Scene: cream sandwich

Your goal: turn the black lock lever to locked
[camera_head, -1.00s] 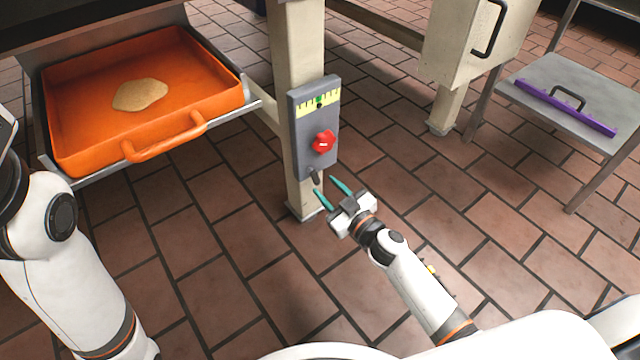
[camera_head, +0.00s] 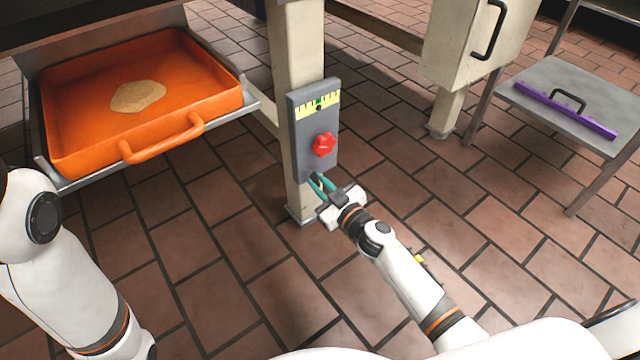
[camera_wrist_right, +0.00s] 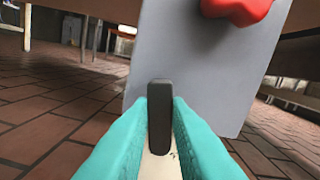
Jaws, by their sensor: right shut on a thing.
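The black lock lever (camera_wrist_right: 160,115) stands upright at the lower edge of the grey control panel (camera_wrist_right: 205,60) in the right wrist view. My right gripper (camera_wrist_right: 160,125) has its teal fingers on both sides of the lever and is shut on it. In the head view the grey panel (camera_head: 312,150) is on a cream post, and my right gripper (camera_head: 321,187) is at its bottom edge, where the fingers mostly hide the lever. My left arm shows at the left of the head view, but its gripper is out of view.
A red knob (camera_head: 323,144) sits on the panel above the lever, under a yellow scale (camera_head: 318,104). An orange tray (camera_head: 75,130) holding a flat tan piece (camera_head: 138,96) is at left. A grey table (camera_head: 570,85) with a purple handled bar (camera_head: 565,110) is at right.

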